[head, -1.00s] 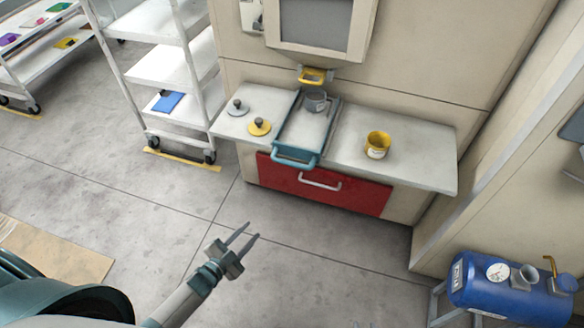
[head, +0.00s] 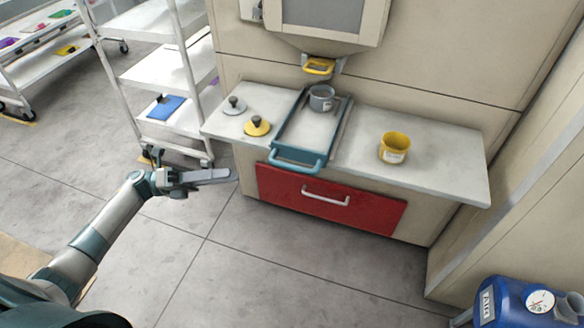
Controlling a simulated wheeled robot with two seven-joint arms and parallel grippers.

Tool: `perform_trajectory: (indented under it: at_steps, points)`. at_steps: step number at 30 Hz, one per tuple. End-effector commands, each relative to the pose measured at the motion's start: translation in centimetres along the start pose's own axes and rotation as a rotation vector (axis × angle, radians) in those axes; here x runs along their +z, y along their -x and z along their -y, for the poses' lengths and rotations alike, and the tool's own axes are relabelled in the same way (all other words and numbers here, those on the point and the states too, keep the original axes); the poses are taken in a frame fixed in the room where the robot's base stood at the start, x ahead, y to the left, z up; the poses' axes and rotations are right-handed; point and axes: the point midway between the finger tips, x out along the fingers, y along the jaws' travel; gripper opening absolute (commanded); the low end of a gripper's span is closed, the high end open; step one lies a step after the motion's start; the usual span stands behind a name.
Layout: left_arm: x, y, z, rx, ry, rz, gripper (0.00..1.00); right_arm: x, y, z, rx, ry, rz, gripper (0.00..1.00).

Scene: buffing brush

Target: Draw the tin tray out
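The tin tray (head: 308,131) is a shallow tray with a blue-teal frame, set in the counter between two light worktop parts. Its teal handle (head: 296,164) sticks out at the front edge. A grey cup (head: 321,98) stands at the tray's back end. My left gripper (head: 232,175) is left of the handle and apart from it, in front of the counter. Its fingers are seen edge-on and overlap, so their gap is hidden. My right gripper does not show.
A red drawer (head: 330,199) with a pale handle is below the tray. Grey (head: 234,105) and yellow (head: 257,126) knobbed lids lie left of the tray; a yellow cup (head: 394,147) stands right. A yellow-handled fixture (head: 319,66) hangs above. A white cart (head: 163,73) stands left. Floor in front is clear.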

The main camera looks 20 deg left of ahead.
Motion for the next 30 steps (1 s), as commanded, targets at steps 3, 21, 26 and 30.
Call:
perform_trajectory:
  at_steps: [3, 21, 26, 30]
  points:
    - [0.0, 0.0, 0.0, 0.000, 0.002, 0.002, 0.31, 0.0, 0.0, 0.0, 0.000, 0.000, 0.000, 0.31]
    - [0.1, -5.2, 0.2, -0.003, 0.003, 0.002, 0.31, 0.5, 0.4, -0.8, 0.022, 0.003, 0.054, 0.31]
    - [0.1, -8.0, 0.2, -0.003, 0.003, 0.003, 0.31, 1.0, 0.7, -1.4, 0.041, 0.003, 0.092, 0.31]
    - [0.1, -10.6, 0.1, -0.003, 0.003, 0.003, 0.31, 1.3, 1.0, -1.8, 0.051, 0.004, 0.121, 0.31]
